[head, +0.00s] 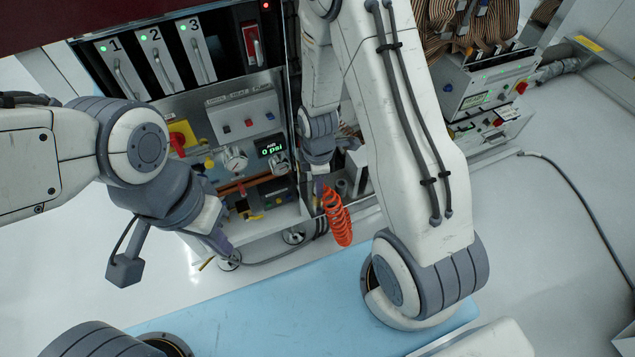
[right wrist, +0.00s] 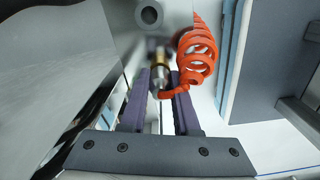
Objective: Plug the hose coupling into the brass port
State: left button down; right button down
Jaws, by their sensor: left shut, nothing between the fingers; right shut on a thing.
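The orange coiled hose (head: 337,216) hangs beside my right gripper (head: 320,187) at the machine's lower right side in the head view. In the right wrist view my right gripper (right wrist: 160,88) is shut on the small metallic hose coupling (right wrist: 155,84), and the orange hose (right wrist: 197,57) runs out to the right from it. A blurred brass-coloured part (right wrist: 160,58) lies in line just past the coupling. I cannot tell whether it is the port or whether the two are joined. My left gripper (head: 226,246) is shut and empty, low in front of the machine.
The test machine has numbered slots (head: 158,60), a gauge reading 0 psi (head: 271,148) and a red-yellow switch (head: 181,138). A second unit with brown ribbon cables (head: 484,32) stands at the right. A blue mat (head: 290,300) on the floor is mostly clear; a dark cable (head: 583,185) lies at right.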

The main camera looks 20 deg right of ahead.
jog(key=shift+f, duration=0.35)
jog(key=c, duration=0.6)
grip_release()
jog(key=shift+r, duration=0.1)
notch_tip(320, 180, up, 10)
jog(key=p, duration=0.3)
jog(key=shift+r+p, duration=0.2)
jog(key=shift+p, duration=0.1)
